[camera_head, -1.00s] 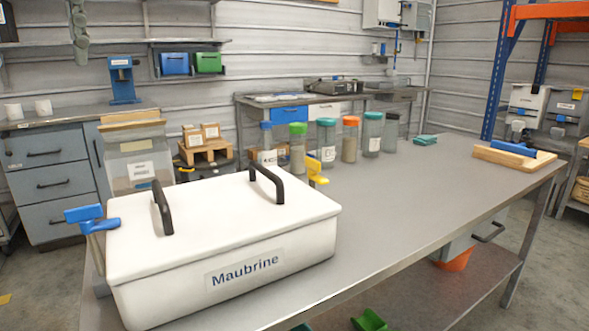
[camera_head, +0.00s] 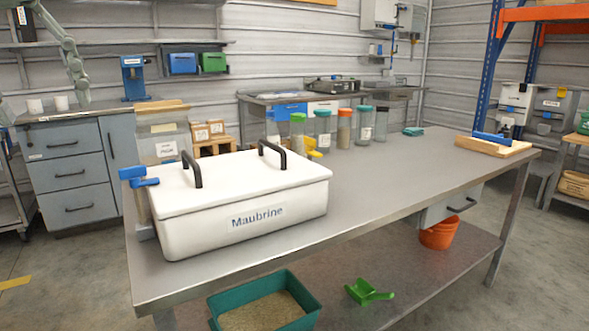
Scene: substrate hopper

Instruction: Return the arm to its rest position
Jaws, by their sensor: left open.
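My left arm comes in at the upper left in the head view, in front of the wall and the grey drawer cabinet. It bends and hangs down, with my left gripper (camera_head: 82,95) at its lower end. The gripper is small in the picture and open, with nothing seen in it. It is well to the left of the white hopper (camera_head: 290,205) marked "Maubrine" and apart from it. The hopper stands on the steel table (camera_head: 390,175) with its white lid (camera_head: 235,170) on and two black handles. My right gripper is not in view.
Lidded jars (camera_head: 344,130) stand along the table's back edge. A wooden board (camera_head: 494,147) with a blue-handled tool lies at the right end. Below, the shelf holds a teal tray (camera_head: 220,303), a green scoop (camera_head: 367,292) and an orange pot (camera_head: 439,234). The table's middle is clear.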

